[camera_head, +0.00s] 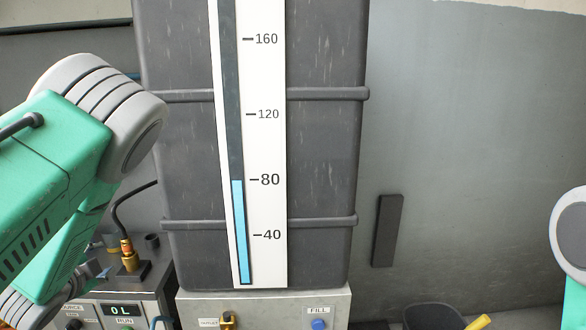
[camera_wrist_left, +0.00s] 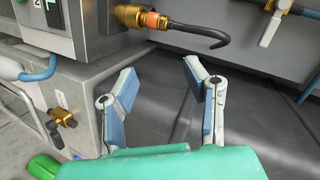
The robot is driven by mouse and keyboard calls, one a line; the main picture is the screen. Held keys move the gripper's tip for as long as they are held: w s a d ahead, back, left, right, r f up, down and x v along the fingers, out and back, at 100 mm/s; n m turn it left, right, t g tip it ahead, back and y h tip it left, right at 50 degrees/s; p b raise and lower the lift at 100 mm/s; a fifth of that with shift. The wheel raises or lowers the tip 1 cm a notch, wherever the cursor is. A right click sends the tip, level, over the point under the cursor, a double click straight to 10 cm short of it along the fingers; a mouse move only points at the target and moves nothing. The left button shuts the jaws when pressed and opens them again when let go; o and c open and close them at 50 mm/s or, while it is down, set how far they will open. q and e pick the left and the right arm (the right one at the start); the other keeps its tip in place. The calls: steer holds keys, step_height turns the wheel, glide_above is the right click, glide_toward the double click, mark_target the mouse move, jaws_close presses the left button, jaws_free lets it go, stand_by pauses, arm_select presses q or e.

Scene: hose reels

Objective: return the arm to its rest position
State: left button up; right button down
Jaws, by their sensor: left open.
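My left arm (camera_head: 60,190), green with grey joints, comes in from the left of the head view, raised and bent in front of the bench. My left gripper (camera_wrist_left: 162,82) shows in the left wrist view with its two blue-padded fingers spread apart and nothing between them. A brass connector with an orange band and a black hose (camera_wrist_left: 150,18) is beyond the fingertips, apart from them. In the head view my arm hides most of the left gripper. Only a link of my right arm (camera_head: 572,235) shows at the right edge; its gripper is out of frame.
A tall grey tank (camera_head: 325,140) with a level gauge (camera_head: 238,230) reading about 80 stands at centre. A control box (camera_head: 120,309) displaying 0 L and a brass fitting (camera_head: 129,262) are beside my left arm. A dark bucket (camera_head: 432,317) stands on the lower right.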

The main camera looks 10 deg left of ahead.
arm_select(q)
steer(key=s+d+f+n+g+h, duration=0.1)
steer(key=s+d+f+n+g, duration=0.2)
steer(key=s+d+f, duration=0.45)
steer(key=s+d+f+n+g+h, duration=0.1)
steer(key=s+d+f+n+g, duration=0.3)
steer(key=f, duration=0.7)
steer(key=s+d+f+n+g+h, duration=0.1)
steer(key=s+d+f+g, duration=0.1)
steer(key=s+d, duration=0.4)
steer(key=s+d+f+n+g+h, duration=0.1)
steer(key=s+d+f+g, duration=0.2)
steer(key=s, duration=0.9)
steer(key=d+f, duration=0.1)
steer(key=d, duration=0.2)
steer(key=shift+d+h, duration=0.2)
steer(key=shift+h, duration=0.2)
steer(key=shift+f, duration=0.1)
